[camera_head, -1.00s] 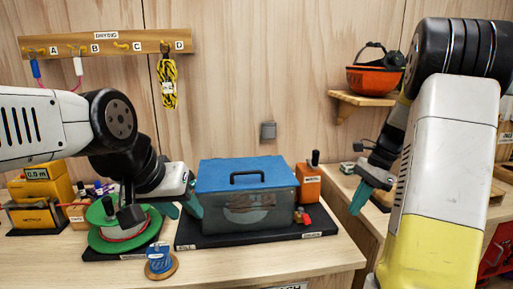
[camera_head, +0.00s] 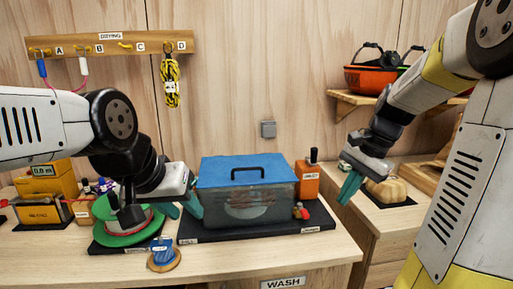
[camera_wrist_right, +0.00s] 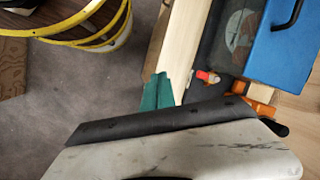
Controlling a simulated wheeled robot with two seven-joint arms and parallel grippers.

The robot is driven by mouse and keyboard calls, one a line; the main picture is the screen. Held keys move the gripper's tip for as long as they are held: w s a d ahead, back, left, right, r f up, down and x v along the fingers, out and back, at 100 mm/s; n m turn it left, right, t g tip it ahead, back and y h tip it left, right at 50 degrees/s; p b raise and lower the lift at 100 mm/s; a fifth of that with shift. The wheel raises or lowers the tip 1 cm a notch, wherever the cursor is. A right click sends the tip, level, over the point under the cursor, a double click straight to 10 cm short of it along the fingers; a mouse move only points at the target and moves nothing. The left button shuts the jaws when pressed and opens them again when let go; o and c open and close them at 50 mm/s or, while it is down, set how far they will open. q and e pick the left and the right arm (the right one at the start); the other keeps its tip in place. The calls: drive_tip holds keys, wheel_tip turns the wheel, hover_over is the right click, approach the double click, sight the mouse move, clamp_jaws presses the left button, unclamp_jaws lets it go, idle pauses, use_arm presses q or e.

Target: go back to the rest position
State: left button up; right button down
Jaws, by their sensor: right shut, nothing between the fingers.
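My right gripper (camera_head: 350,188) hangs in the air right of the blue-lidded wash box, in front of the side counter. Its teal fingers are together with nothing between them. They also show shut and empty in the right wrist view (camera_wrist_right: 158,92), over the counter edge and floor. My left gripper (camera_head: 181,208) is low over the table, between the green spool and the wash box. Its two teal fingers stand apart, and I see nothing held between them.
The blue-lidded box (camera_head: 246,172) stands on a black tray. A yellow rope (camera_head: 171,82) hangs from the rack. An orange helmet (camera_head: 370,79) sits on a shelf behind my right arm.

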drive_tip(key=s+a+r+n+t, duration=0.2)
drive_tip(key=s+a+n, duration=0.2)
drive_tip(key=s+n, duration=0.1)
drive_tip(key=s+a+r+n+t+h, duration=0.1)
drive_tip(key=s+a+r+n+t, duration=0.1)
drive_tip(key=s+n, duration=0.4)
drive_tip(key=shift+s+a+r+t, duration=0.35)
drive_tip(key=shift+s+a+t, duration=0.25)
drive_tip(key=shift+s+a, duration=0.45)
drive_tip(key=c, duration=2.1)
unclamp_jaws()
drive_tip(key=shift+w+a, duration=0.15)
drive_tip(key=shift+w, duration=0.05)
